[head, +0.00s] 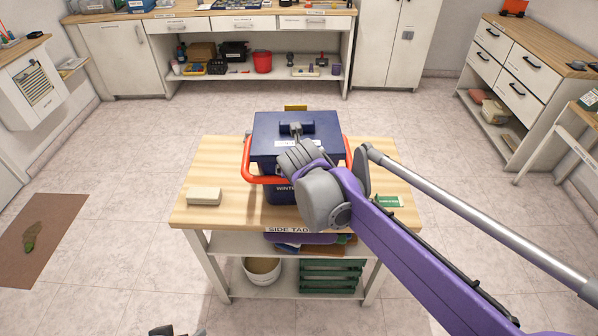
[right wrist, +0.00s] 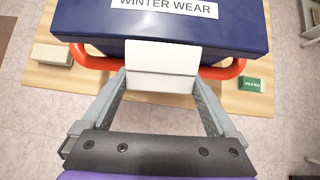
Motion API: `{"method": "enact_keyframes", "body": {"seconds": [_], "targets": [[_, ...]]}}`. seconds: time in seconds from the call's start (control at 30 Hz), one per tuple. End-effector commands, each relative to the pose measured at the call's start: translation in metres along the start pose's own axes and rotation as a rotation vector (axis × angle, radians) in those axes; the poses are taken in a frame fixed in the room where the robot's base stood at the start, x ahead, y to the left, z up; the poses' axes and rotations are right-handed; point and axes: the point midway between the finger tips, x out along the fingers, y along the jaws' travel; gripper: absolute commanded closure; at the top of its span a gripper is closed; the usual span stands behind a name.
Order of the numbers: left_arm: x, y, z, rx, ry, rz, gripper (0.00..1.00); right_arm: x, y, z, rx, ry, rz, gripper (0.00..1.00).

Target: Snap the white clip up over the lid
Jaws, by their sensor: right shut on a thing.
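A dark blue box (head: 283,189) with a blue lid (head: 268,129) stands on the side table, labelled winter wear. The white clip (right wrist: 162,82) is at the middle of the lid's front side in the right wrist view. Its upper part overlaps the lid edge in the picture; I cannot tell whether it is hooked there. My right gripper (right wrist: 165,88) is shut on the clip, with a grey finger on each side. In the head view my right arm hides the clip and fingertips. A small dark part at the bottom edge seems to be my left gripper (head: 175,331); its fingers are not clear.
Red-orange handles (head: 247,160) stick out at the box sides. The floor around the table is clear, with a brown mat (head: 50,225) at left.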

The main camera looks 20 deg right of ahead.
Motion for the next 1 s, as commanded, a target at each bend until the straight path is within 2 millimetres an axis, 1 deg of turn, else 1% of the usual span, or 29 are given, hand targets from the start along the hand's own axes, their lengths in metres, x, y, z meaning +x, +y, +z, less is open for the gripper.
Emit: {"method": "enact_keyframes", "body": {"seconds": [0.03,0.3,0.5,0.7,1.0], "targets": [[-0.005,0.000,-0.004,0.000,0.003,0.000,0.09,-0.002,-0.001,0.007,0.002,0.044,-0.002,0.62],[-0.019,0.000,-0.016,0.000,0.011,0.000,0.09,-0.002,-0.001,0.017,0.001,0.282,-0.001,0.62],[-0.028,0.000,-0.023,0.000,0.017,0.000,0.09,-0.001,0.000,0.023,0.001,0.416,-0.001,0.62],[-0.033,0.000,-0.028,0.000,0.021,0.000,0.09,0.001,-0.001,0.025,0.001,0.504,-0.001,0.62],[-0.035,0.000,-0.030,0.000,0.023,0.000,0.09,0.002,-0.001,0.026,0.001,0.555,-0.002,0.62]]}}
